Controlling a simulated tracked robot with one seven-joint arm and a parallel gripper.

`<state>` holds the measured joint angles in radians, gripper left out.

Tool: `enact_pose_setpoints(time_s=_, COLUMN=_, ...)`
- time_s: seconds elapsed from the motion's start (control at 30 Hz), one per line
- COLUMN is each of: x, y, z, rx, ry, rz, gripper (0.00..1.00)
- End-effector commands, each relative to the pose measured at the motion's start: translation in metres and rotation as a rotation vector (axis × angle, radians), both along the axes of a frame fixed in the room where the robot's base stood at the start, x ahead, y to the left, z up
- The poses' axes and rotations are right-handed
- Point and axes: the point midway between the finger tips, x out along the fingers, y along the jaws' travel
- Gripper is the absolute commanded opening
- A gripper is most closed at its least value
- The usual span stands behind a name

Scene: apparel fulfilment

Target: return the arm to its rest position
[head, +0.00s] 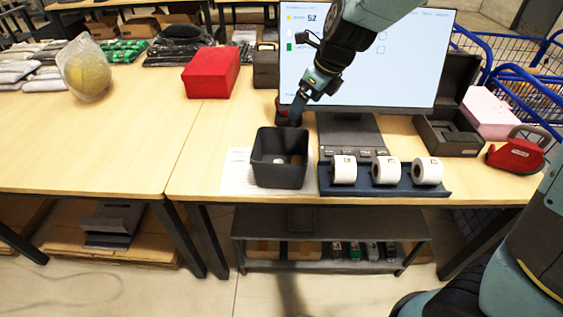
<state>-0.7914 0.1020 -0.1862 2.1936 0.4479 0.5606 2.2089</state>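My gripper (295,112) is at the end of my arm, which comes in from the top right in front of the monitor. It points down and to the left, above and just behind the black open bin (280,178) on the table. A small dark red object (282,106) shows beside the fingertips; I cannot tell whether it touches them. The fingers are dark and small, so their opening is unclear. The bin holds a few small items.
The monitor (420,65) stands close behind my arm. A label holder (400,188) with three white rolls (386,171) is right of the bin. A red box (211,73), a red tape dispenser (516,154) and an open black box (450,137) are on the table.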

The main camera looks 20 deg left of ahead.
Motion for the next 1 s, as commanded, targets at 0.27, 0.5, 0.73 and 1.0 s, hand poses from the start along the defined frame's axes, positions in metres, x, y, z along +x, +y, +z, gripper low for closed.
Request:
enact_pose_setpoints(time_s=0.27, x=0.0, y=-0.001, z=0.001, rx=-0.001, ry=0.0, rz=0.0, gripper=0.94)
enact_pose_setpoints(time_s=0.5, x=0.0, y=-0.005, z=0.005, rx=-0.002, ry=-0.01, rz=0.016, gripper=0.94)
enact_pose_setpoints(time_s=0.73, x=-0.002, y=-0.061, z=0.041, rx=-0.042, ry=-0.146, rz=0.243, gripper=0.94)
enact_pose_setpoints(time_s=1.0, x=-0.025, y=-0.152, z=0.087, rx=-0.182, ry=-0.378, rz=0.65, gripper=0.94)
